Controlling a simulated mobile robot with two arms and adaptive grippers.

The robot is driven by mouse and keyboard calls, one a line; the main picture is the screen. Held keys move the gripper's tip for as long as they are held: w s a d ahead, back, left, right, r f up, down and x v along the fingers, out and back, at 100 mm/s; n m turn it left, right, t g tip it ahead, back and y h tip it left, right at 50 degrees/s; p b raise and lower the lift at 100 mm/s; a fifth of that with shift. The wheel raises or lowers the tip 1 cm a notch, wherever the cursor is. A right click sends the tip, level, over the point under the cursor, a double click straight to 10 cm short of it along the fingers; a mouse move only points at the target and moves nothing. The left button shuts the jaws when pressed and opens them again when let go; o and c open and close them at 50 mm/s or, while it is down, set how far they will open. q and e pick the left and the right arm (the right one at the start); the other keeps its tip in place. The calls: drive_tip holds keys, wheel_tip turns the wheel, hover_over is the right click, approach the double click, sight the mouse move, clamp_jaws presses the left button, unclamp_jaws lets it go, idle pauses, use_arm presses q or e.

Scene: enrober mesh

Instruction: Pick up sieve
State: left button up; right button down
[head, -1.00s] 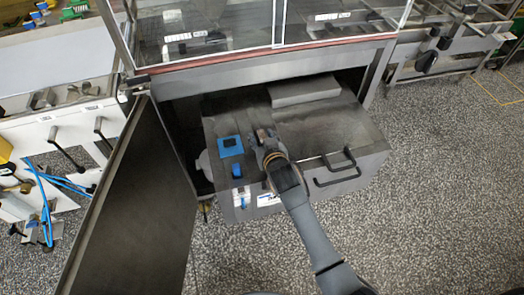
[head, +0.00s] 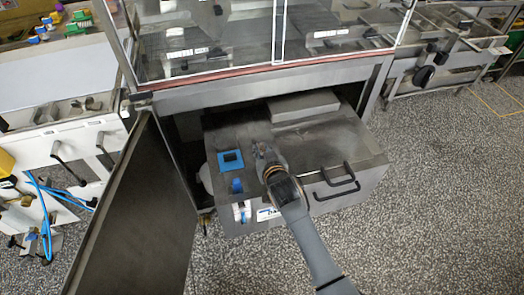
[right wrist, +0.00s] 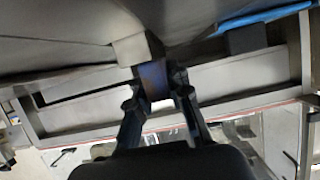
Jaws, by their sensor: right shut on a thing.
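A grey metal tank (head: 330,140) with a flat dark top stands half out of the cabinet under the machine. I cannot make out a separate sieve; its mesh does not show clearly. My right gripper (head: 259,153) is low over the tank top, just right of a blue square frame (head: 231,168). In the right wrist view my right gripper (right wrist: 155,88) is shut on a small dark bluish tab (right wrist: 153,75) beneath a dark surface. I cannot tell whether the tab belongs to the sieve. My left gripper is not in view.
A black handle (head: 333,190) is on the tank's right side. A flat grey block (head: 303,104) lies at its back. An open cabinet door (head: 140,215) stands to the left, and the glazed machine (head: 270,35) is above. Speckled floor (head: 430,200) on the right is clear.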

wheel_tip(320, 180, up, 33)
drive_tip(key=p, duration=2.3)
drive_tip(key=shift+f, duration=0.2)
idle(0.8)
